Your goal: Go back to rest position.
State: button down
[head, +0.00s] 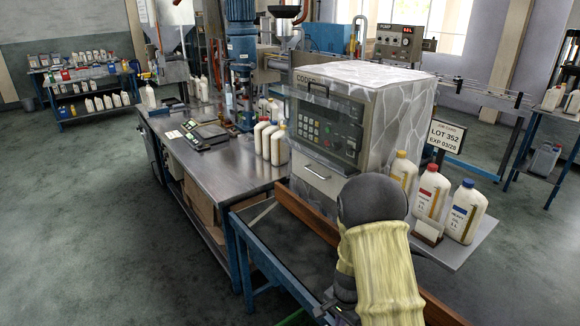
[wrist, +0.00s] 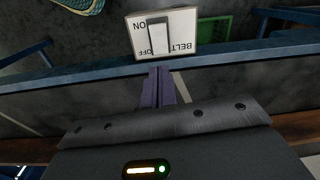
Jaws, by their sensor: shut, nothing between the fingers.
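In the wrist view my gripper (wrist: 158,75) is shut, its two purple-grey fingers together and empty. The fingertips are just short of a white switch plate (wrist: 184,44) marked ON, OFF and BELT, which appears upside down. Its rocker (wrist: 158,35) lies beyond the fingertips. I cannot tell whether the fingers touch the plate.
A dark belt (head: 278,240) runs along a blue frame beside the coding machine (head: 350,125). White bottles (head: 432,190) stand on a shelf close right of my arm. More bottles (head: 270,140) stand on the steel bench (head: 225,160). The floor at left (head: 80,230) is clear.

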jog(key=s+r+n+t, duration=0.1)
jog(key=s+r+n, duration=0.3)
jog(key=s+r, duration=0.3)
jog(key=s+r+n+t, duration=0.1)
jog(key=s+r+n, duration=0.4)
jog(key=r, duration=0.8)
jog(key=shift+s+d+n, duration=0.15)
jog(key=shift+s+n, duration=0.15)
jog(key=shift+s, duration=0.6)
